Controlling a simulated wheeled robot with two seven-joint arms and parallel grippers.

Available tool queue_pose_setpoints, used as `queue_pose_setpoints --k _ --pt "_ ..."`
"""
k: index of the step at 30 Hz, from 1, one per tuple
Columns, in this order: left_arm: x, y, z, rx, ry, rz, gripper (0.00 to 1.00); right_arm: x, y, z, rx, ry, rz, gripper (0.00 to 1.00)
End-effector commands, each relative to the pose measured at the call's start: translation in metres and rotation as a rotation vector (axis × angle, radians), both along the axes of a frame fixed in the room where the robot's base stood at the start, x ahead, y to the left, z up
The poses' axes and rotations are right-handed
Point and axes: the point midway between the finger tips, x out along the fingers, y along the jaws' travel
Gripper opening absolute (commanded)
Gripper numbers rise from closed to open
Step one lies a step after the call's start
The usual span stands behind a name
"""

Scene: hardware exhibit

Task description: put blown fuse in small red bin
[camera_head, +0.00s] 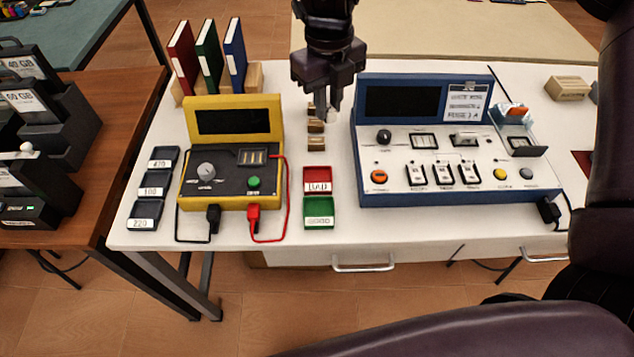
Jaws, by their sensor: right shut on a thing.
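My right gripper (325,108) points down at the back middle of the white table, between the yellow tester and the blue console. It is shut on a small pale piece (331,116), apparently the fuse, mostly hidden by the fingers. Small tan blocks (316,143) stand in a row just under and in front of the fingertips. The small red bin (317,174) is nearer the front, open on top, with a white label on its front. No fuse shows in it. My left gripper is not in view.
A green bin (319,207) sits directly in front of the red one. The yellow tester (233,120) with its red lead is left; the blue console (440,194) is right. Dark trays (146,213) and upright binders (208,62) stand further left. Bare table surrounds the bins.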

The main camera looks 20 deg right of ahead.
Motion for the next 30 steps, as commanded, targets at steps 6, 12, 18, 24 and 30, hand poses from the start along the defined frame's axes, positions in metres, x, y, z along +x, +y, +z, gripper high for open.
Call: queue_pose_setpoints --k 6,12,18,24,30 --pt "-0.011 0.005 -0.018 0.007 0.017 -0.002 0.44 0.011 0.011 0.002 0.013 -0.003 -0.412 0.00" --pt "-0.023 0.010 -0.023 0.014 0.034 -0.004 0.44 0.013 0.014 -0.003 0.018 0.001 -0.549 0.00" --pt "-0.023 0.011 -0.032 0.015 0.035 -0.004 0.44 0.012 0.014 -0.050 0.017 0.007 -0.557 0.00" --pt "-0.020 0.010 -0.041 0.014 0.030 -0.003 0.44 0.012 0.014 -0.104 0.017 0.006 -0.556 0.00" --pt "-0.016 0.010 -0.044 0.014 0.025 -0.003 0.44 0.012 0.014 -0.142 0.015 0.002 -0.555 0.00"
